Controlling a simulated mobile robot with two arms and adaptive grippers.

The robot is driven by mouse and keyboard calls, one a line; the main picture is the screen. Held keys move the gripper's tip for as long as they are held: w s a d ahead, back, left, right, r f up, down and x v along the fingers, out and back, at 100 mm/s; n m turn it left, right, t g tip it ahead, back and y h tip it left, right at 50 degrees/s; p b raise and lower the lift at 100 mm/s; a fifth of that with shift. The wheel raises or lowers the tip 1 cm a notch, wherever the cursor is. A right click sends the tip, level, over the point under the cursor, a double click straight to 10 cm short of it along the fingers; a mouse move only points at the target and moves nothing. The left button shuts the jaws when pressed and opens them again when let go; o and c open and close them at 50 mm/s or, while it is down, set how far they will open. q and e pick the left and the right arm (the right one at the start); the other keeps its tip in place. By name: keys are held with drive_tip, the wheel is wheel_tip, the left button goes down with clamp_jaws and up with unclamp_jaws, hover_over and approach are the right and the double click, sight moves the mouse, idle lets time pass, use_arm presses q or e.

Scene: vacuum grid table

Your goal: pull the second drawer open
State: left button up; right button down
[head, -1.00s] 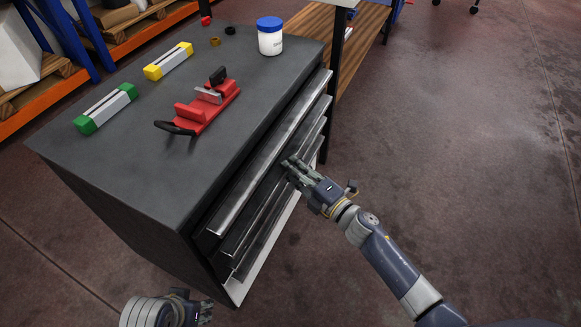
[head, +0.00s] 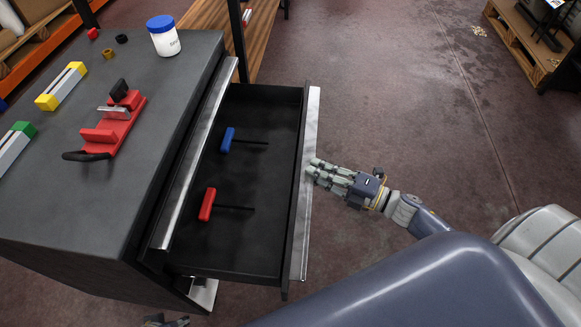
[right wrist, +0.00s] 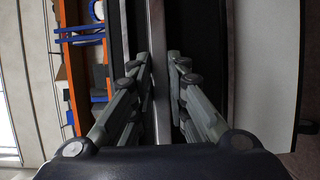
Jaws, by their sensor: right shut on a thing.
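The second drawer (head: 255,250), just below the closed top drawer (head: 178,205), stands pulled well out of the dark grey cabinet (head: 110,210). A blue-handled tool (head: 228,140) and a red-handled tool (head: 208,204) lie inside it. Its pale metal front lip (head: 303,225) faces right. My right gripper (head: 312,170) is shut on this lip near its middle; in the right wrist view the fingers (right wrist: 160,65) sit on either side of the lip (right wrist: 157,30). My left gripper (head: 166,321) barely shows at the bottom edge, its jaws too cut off to read.
On the cabinet top are a red vise-like fixture (head: 110,128), a white jar with a blue lid (head: 164,38), yellow-ended (head: 62,86) and green-ended (head: 13,145) bars. A wooden shelf (head: 215,15) stands behind.

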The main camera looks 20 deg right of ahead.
drive_tip(key=shift+s+d, duration=0.45)
drive_tip(key=shift+d, duration=0.35)
drive_tip(key=shift+s+d, duration=0.5)
drive_tip(key=shift+d, duration=0.3)
drive_tip(key=shift+s+d, duration=0.45)
drive_tip(key=shift+d, duration=0.35)
drive_tip(key=c, duration=1.6)
unclamp_jaws()
drive_tip(key=shift+o, duration=0.2)
drive_tip(key=v, duration=1.2)
